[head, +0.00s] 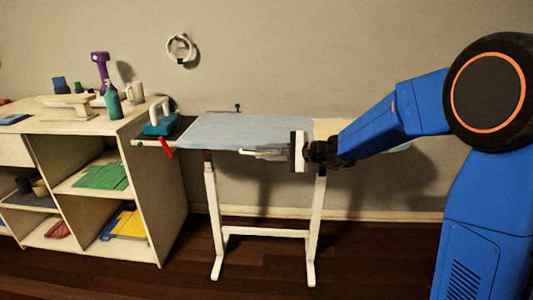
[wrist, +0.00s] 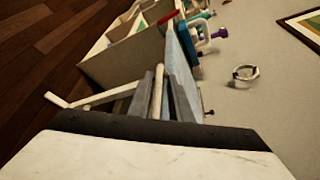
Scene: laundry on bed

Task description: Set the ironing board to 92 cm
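The ironing board (head: 235,131) has a pale blue cover and stands level on a white two-legged frame (head: 215,215). A red lever (head: 168,153) sticks out below its left end. The lever's tip also shows in the wrist view (wrist: 167,17). My gripper (head: 246,152) is in front of the board's front edge, right of the lever and apart from it. Its two grey fingers (wrist: 163,75) point left and look parted. A pale bar shows between them in the wrist view; I cannot tell whether it lies within their grasp. No height marking is readable.
A teal iron (head: 160,124) rests on a dark pad at the board's left end. A wooden shelf unit (head: 160,195) stands close left, with a green bottle (head: 112,100) and a mug (head: 135,92) on top. A white ring (head: 180,48) hangs on the wall. Floor in front is clear.

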